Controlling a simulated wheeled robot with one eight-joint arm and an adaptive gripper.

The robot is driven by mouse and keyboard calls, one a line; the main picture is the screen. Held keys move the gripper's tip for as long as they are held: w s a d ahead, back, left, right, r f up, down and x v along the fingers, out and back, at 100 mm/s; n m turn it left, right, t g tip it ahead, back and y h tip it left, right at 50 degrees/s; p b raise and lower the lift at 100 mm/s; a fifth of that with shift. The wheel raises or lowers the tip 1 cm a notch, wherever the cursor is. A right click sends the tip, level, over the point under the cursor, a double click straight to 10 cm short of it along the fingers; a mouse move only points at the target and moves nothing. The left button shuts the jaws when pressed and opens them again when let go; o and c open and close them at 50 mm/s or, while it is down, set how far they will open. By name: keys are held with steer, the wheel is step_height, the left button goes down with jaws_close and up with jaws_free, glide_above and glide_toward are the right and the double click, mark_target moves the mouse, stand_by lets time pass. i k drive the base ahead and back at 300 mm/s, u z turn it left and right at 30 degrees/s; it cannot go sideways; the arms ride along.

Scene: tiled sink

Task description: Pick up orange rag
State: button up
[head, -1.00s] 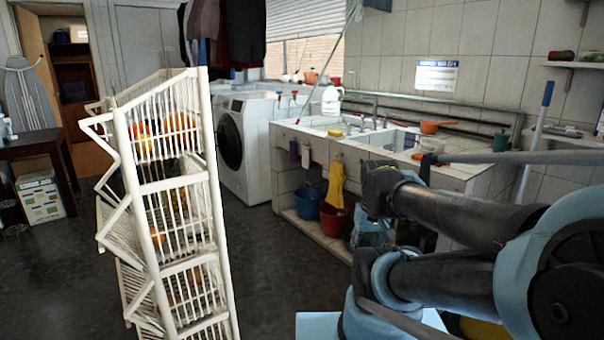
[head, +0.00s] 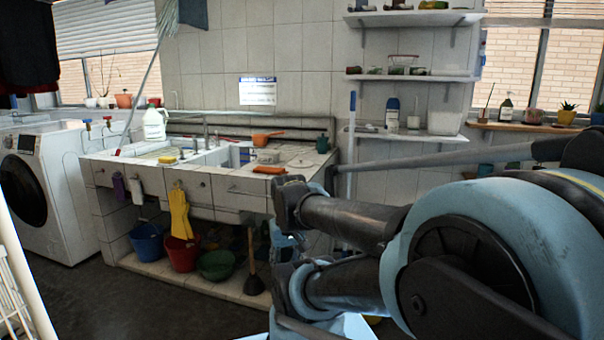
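A small, flat orange item (head: 269,170) that looks like the orange rag lies on the tiled sink counter (head: 235,186), near its front edge and right of the basins. It is small in the picture, so its folds cannot be made out. My folded arm, dark and light blue, fills the right foreground and reaches toward the middle of the head view. Its near links cover part of the floor and the space right of the counter. I cannot make out my gripper's fingers in this view.
An orange saucepan (head: 266,138) stands behind the rag. Yellow gloves (head: 179,212) hang on the counter front. Blue (head: 147,242), red (head: 181,252) and green (head: 216,264) tubs sit below. A washing machine (head: 38,190) stands left. Dark floor in front is open.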

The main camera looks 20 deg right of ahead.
mark_target(267, 170)
steer(key=z, duration=0.15)
steer(key=k, duration=0.55)
steer(key=z, duration=0.45)
steer(key=i, duration=1.3)
steer(key=u, duration=0.6)
